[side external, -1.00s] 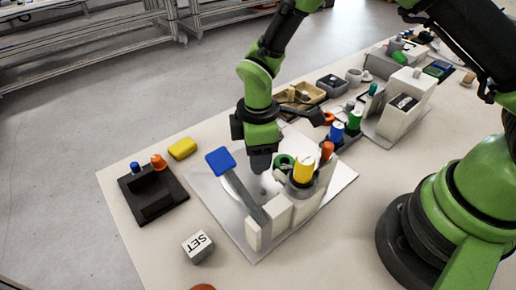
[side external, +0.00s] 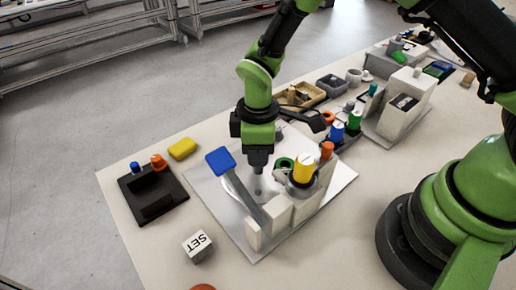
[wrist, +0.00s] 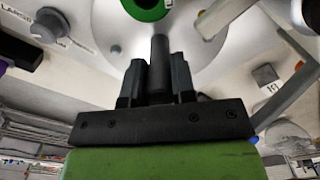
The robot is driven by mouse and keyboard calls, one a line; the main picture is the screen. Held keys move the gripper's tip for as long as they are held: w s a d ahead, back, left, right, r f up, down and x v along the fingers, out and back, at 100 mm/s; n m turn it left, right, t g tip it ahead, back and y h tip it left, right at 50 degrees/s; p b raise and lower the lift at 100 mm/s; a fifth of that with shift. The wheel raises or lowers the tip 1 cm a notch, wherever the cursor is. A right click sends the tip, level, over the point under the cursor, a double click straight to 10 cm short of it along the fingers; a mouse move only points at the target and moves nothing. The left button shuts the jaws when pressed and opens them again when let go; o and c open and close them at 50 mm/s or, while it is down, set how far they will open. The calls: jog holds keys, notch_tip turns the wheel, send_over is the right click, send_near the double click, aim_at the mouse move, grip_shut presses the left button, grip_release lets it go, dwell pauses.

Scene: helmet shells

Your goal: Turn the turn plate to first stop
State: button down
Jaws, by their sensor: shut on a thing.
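The turn plate is a round, pale metal disc (side external: 235,188) on a square silver base plate (side external: 207,183). It also fills the top middle of the wrist view (wrist: 118,48). A dark upright peg (wrist: 159,62) stands at the plate. My gripper (side external: 257,168) points down over the disc. In the wrist view its two fingers (wrist: 159,82) stand on either side of the peg, shut on it. A green ring (side external: 284,163) lies close to the right of my gripper. The stop marks on the plate cannot be made out.
A blue-topped lever (side external: 220,161) rises left of my gripper. White blocks and a yellow cylinder (side external: 304,169) stand close on the right. A black holder (side external: 152,190), yellow block (side external: 182,149) and SET block (side external: 198,246) lie further left. The table's front left is mostly clear.

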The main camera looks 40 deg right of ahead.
jog(key=shift+m, duration=2)
jog(key=c, duration=0.9)
grip_release()
jog(key=shift+c, duration=0.2)
notch_tip(320, 180, up, 10)
